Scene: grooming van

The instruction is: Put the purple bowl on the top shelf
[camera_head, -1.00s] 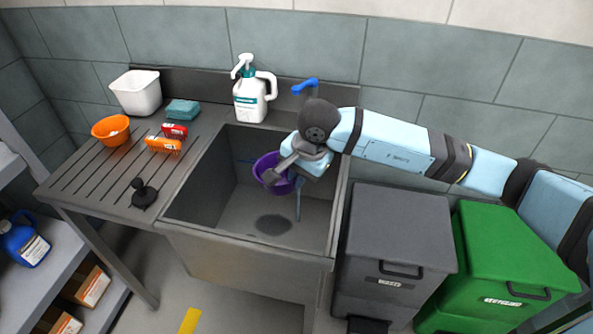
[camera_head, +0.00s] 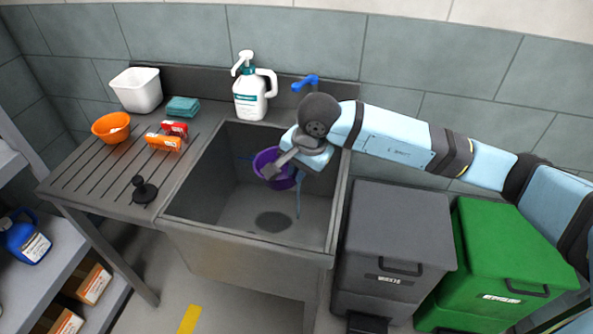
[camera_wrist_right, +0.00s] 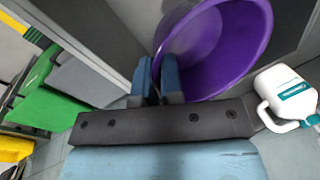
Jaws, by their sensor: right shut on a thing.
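The purple bowl (camera_head: 266,161) is tilted inside the sink basin, above its floor, with a dark shadow below. My right gripper (camera_head: 277,168) reaches down over the sink and is shut on the bowl's rim. In the right wrist view, the bowl (camera_wrist_right: 225,55) hangs at the fingers (camera_wrist_right: 158,82), its wall beside them. At the left edge of the head view, a grey shelf unit shows an upper board (camera_head: 8,163) only in part. My left gripper is not in view.
The sink (camera_head: 240,262) has walls around the bowl and a blue-handled tap (camera_head: 305,83) behind. A white pump bottle (camera_head: 250,98), orange bowl (camera_head: 108,128) and black plunger-like item (camera_head: 143,190) stand left. Grey (camera_head: 395,230) and green (camera_head: 515,255) bins stand right.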

